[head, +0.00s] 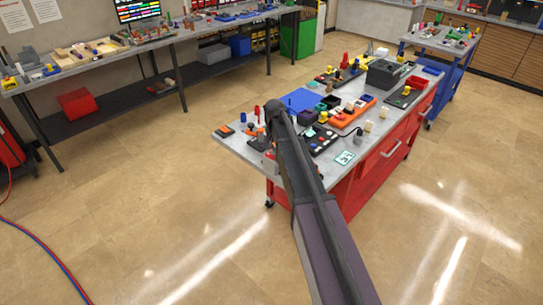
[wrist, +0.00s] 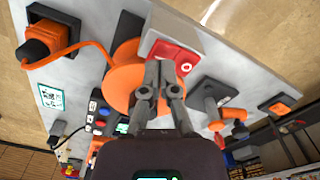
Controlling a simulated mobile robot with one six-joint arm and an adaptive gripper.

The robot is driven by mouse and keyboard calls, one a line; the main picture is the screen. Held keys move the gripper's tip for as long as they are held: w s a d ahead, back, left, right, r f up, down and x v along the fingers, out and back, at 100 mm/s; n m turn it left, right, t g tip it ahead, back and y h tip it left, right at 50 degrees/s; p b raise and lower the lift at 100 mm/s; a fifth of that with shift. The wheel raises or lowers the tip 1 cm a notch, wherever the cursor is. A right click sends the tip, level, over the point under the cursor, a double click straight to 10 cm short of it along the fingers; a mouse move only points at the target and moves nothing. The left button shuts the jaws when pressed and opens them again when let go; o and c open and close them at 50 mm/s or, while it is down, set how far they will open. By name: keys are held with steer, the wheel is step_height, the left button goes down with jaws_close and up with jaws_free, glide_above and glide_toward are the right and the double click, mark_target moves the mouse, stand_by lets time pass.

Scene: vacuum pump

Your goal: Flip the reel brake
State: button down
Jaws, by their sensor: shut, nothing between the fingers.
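In the wrist view, an orange reel (wrist: 124,82) stands on the grey bench top. A pale block with a red rocker-like part (wrist: 176,56) marked with a white ring sits against the reel; it looks like the reel brake. My gripper (wrist: 163,68) is shut and empty, its fingertips overlapping the red part's lower edge in the picture. I cannot tell whether they touch it. The fingers hide part of the reel. In the head view my arm ends at the bench's near left corner and hides the reel and brake.
An orange cable (wrist: 88,47) runs from the reel side to a black-and-orange plug box (wrist: 42,40). A black panel with coloured buttons (wrist: 98,110) lies close to the reel. A grey-and-orange device (wrist: 215,105) stands to the right. The red workbench (head: 385,165) carries many other items.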

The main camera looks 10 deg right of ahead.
mark_target(274, 157)
steer(key=shift+f+b, duration=0.7)
steer(key=shift+f, duration=0.05)
stand_by(0.6)
steer(key=shift+r, duration=0.15)
steer(key=shift+r+p, duration=3.4)
steer(key=shift+p, duration=0.2)
steer(key=shift+s, duration=0.1)
steer(key=s+f+n+b, duration=0.2)
steer(key=s, duration=1.2)
steer(key=s+f+n+b, duration=0.2)
steer(key=s+b, duration=0.1)
steer(key=s, duration=1.2)
steer(key=shift+f+n, duration=0.4)
steer(key=shift+d, duration=0.1)
